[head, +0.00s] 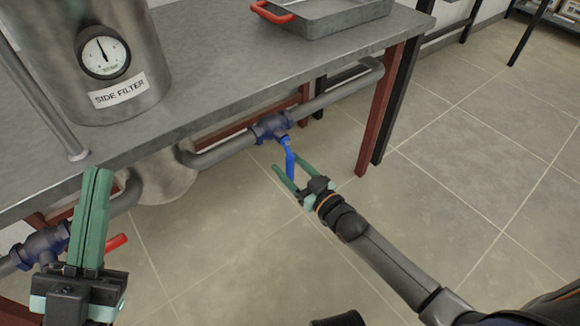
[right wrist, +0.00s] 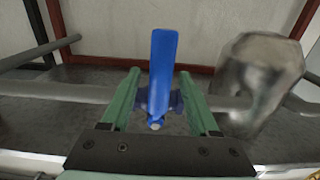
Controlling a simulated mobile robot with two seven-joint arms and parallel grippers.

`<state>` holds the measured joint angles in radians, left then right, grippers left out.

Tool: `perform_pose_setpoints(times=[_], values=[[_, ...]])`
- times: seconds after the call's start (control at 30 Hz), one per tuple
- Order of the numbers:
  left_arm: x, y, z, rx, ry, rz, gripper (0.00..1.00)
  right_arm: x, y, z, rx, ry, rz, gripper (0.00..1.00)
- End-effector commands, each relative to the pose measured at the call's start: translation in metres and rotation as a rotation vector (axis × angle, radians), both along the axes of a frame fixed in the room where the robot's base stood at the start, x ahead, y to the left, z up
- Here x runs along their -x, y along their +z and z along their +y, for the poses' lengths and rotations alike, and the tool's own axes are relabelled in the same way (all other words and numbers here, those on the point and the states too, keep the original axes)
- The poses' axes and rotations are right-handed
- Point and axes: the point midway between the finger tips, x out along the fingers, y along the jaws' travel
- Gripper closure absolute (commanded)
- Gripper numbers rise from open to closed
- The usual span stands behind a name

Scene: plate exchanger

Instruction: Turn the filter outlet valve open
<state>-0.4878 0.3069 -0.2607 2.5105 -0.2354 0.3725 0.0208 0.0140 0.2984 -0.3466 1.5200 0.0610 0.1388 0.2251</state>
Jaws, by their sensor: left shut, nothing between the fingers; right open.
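A blue valve (head: 272,126) sits in the grey pipe below the table edge. Its blue lever (head: 289,155) points away from the valve, across the pipe line. In the right wrist view the lever (right wrist: 163,70) stands between the fingers of my right gripper (right wrist: 159,74), with a gap on each side. In the head view my right gripper (head: 287,166) is open around the lever. My left gripper (head: 97,172) is shut and empty at the lower left. No label on the valve is visible.
A steel vessel labelled SIDE FILTER (head: 118,90) with a gauge stands on the grey table (head: 215,75). A tray (head: 325,14) with a red handle lies at the back. Another valve (head: 40,246) with a red lever (head: 116,243) is beside my left gripper. The floor at right is clear.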

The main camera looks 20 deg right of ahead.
Motion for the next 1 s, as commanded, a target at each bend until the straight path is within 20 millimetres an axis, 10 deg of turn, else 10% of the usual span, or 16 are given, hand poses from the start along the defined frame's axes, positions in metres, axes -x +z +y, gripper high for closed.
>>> perform_pose_setpoints(times=[0.57, 1.0], values=[[0.0002, 0.0001, -0.0002, 0.004, -0.001, 0.000, 1.00, 0.0004, -0.0001, -0.0001, 0.000, 0.000, 0.000, 1.00], [0.0002, 0.0000, 0.0000, 0.003, -0.001, 0.001, 1.00, 0.0006, -0.0003, -0.0001, 0.001, 0.000, 0.000, 1.00]])
